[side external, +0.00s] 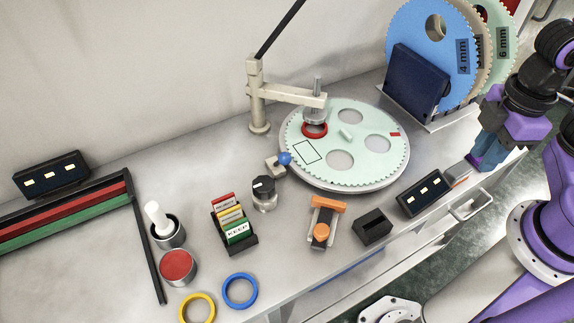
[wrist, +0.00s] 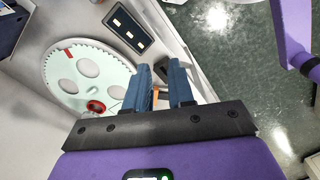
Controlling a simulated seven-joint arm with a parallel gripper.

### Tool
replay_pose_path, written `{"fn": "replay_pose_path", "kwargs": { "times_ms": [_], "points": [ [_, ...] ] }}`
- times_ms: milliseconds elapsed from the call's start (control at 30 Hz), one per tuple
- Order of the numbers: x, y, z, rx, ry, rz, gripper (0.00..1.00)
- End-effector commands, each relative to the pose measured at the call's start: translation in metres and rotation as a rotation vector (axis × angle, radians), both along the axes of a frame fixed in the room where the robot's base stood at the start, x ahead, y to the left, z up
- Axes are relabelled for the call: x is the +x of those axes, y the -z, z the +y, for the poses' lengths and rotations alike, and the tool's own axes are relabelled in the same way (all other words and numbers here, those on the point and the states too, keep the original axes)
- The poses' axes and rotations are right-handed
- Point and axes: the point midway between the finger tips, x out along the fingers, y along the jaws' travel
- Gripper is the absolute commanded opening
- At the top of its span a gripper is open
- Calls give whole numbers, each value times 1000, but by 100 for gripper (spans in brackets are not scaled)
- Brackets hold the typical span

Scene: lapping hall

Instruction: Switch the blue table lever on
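The blue table lever (side external: 285,158) is a small blue ball knob on a pale block. It stands at the left edge of the round pale-green toothed plate (side external: 345,178) in the side external view. I cannot make out the lever in the wrist view. My gripper (side external: 474,163) is far to the right of the lever, past the plate, near the table's right front edge. In the wrist view its two blue fingers (wrist: 161,85) stand apart with an empty gap between them.
A beige post with an arm (side external: 290,95) reaches over the plate. A black-knobbed cylinder (side external: 264,193) stands just below the lever. A card holder (side external: 233,225), orange clamp (side external: 326,222) and black block (side external: 372,227) line the front. A dark-blue block (side external: 418,82) and upright discs (side external: 425,30) stand behind.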

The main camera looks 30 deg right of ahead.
Motion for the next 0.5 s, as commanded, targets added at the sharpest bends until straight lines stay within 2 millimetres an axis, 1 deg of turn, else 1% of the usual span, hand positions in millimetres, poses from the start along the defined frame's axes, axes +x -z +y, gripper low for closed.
{"fn": "replay_pose_path", "kwargs": {
  "times_ms": [33, 67, 267, 500],
  "points": [
    [4, 2, 3, -25, -17, -3, 6],
    [7, 3, 4, -44, -28, -6, 0],
    [38, 16, 21, -226, -140, -44, 0],
    [76, 33, 51, -455, -296, -116, 0]
  ]
}}
